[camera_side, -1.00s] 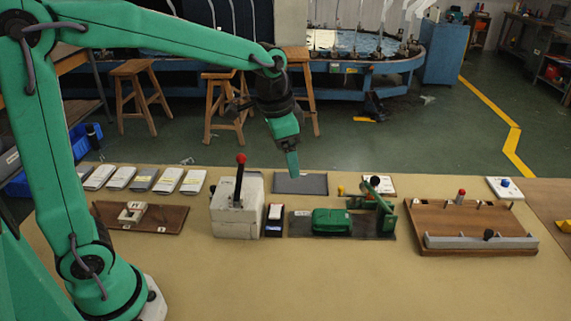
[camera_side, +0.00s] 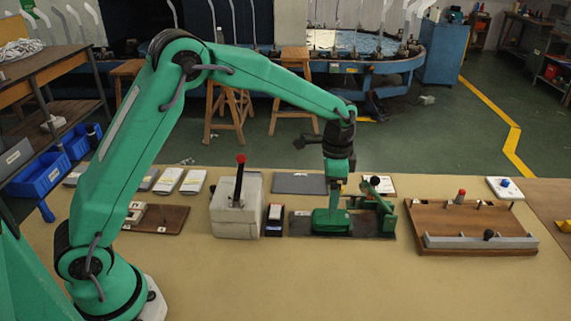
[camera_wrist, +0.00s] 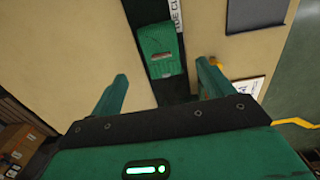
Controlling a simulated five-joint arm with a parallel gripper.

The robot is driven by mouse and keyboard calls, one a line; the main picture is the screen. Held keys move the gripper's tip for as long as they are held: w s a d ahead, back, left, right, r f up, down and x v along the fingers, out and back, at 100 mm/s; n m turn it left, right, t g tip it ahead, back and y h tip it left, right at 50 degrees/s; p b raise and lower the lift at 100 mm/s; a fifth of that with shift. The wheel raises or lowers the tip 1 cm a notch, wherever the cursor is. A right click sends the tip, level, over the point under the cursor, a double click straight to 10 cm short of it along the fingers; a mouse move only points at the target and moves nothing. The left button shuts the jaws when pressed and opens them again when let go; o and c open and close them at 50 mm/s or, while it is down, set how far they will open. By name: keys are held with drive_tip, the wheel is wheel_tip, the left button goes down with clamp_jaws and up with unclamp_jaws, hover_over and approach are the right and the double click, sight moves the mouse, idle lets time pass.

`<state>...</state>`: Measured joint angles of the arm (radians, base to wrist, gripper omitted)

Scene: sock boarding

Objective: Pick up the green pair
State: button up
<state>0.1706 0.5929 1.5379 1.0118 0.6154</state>
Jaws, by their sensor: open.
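The green pair (camera_side: 326,224) lies flat on a dark plate (camera_side: 298,228) near the middle of the table. My gripper (camera_side: 334,204) points down over the pair in the side view. In the wrist view my gripper (camera_wrist: 163,70) has its two fingers spread apart, with nothing held between them. The pair lies beyond the gap between the fingertips. The side view does not show clearly whether the fingertips touch the pair.
A green clamp-like fixture (camera_side: 378,205) stands close to the right of the pair. A white block with a red-knobbed lever (camera_side: 239,190) stands to the left. A wooden board with a grey rail (camera_side: 480,242) lies at the right. The table's front is clear.

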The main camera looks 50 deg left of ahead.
sight(329, 215)
drive_tip(key=shift+a+f, duration=0.1)
drive_tip(key=shift+f, duration=3.8)
drive_tip(key=c, duration=1.2)
drive_tip(key=shift+o, duration=0.2)
drive_tip(key=shift+r, duration=0.15)
drive_tip(key=shift+r, duration=0.6)
drive_tip(key=r, duration=0.3)
drive_tip(key=shift+s+d+r, duration=0.1)
drive_tip(key=shift+s+d, duration=0.1)
drive_tip(key=shift+d, duration=0.1)
drive_tip(key=s+d+r, duration=0.6)
drive_tip(key=s+d, duration=0.1)
drive_tip(key=d, duration=0.1)
drive_tip(key=shift+d+r, duration=0.15)
drive_tip(key=shift+r, duration=0.05)
